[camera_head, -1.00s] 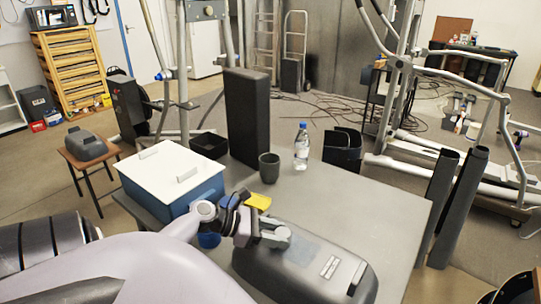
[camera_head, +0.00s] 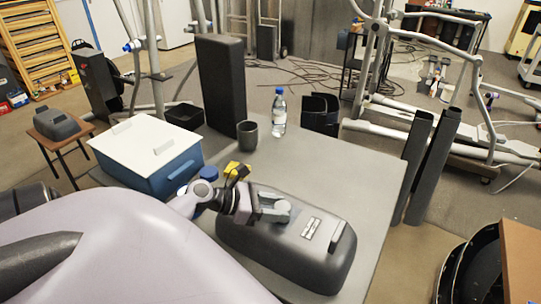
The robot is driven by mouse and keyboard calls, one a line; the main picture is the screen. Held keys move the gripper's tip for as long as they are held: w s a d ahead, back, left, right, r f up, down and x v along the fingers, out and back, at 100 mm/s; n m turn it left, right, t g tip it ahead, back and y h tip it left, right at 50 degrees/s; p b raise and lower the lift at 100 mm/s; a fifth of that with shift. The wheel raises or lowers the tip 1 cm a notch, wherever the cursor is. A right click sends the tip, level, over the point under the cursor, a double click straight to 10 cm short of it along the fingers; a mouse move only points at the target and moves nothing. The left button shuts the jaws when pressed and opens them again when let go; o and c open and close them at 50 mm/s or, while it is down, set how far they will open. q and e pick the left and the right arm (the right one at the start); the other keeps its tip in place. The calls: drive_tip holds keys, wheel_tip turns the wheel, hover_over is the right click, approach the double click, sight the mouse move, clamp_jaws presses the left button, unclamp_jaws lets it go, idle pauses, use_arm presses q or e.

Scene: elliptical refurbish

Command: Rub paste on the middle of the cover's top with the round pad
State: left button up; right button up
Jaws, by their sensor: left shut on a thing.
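The cover (camera_head: 325,265) is a large dark grey rounded box lying on the table's near part, with pale markings and a raised handle on its right end. My left gripper (camera_head: 272,211) is shut on the round pad (camera_head: 284,206), a light grey disc-like piece. The pad is over the cover's top, left of the pale markings; exact contact cannot be told. The gripper and pad hide part of the top there. No clear paste patch shows now. My right gripper is not in view.
On the grey table (camera_head: 345,165) stand a blue box with a white lid (camera_head: 140,145), a tall black block (camera_head: 220,85), a dark cup (camera_head: 247,135), a bottle (camera_head: 279,112) and a yellow item (camera_head: 236,169). The table's right side is clear.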

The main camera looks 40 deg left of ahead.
use_arm(q)
drive_tip(key=shift+w+d+r, duration=0.1)
drive_tip(key=shift+w+d, duration=0.15)
drive_tip(key=shift+d, duration=0.75)
drive_tip(key=shift+w+d+f, duration=0.1)
drive_tip(key=shift+w+d, duration=0.1)
drive_tip(key=shift+d, duration=0.75)
drive_tip(key=shift+w+d+r, duration=0.1)
drive_tip(key=shift+w+d, duration=0.15)
drive_tip(key=shift+d, duration=0.75)
drive_tip(key=shift+r, duration=0.1)
drive_tip(key=shift+r, duration=2.95)
drive_tip(key=shift+r, duration=1.5)
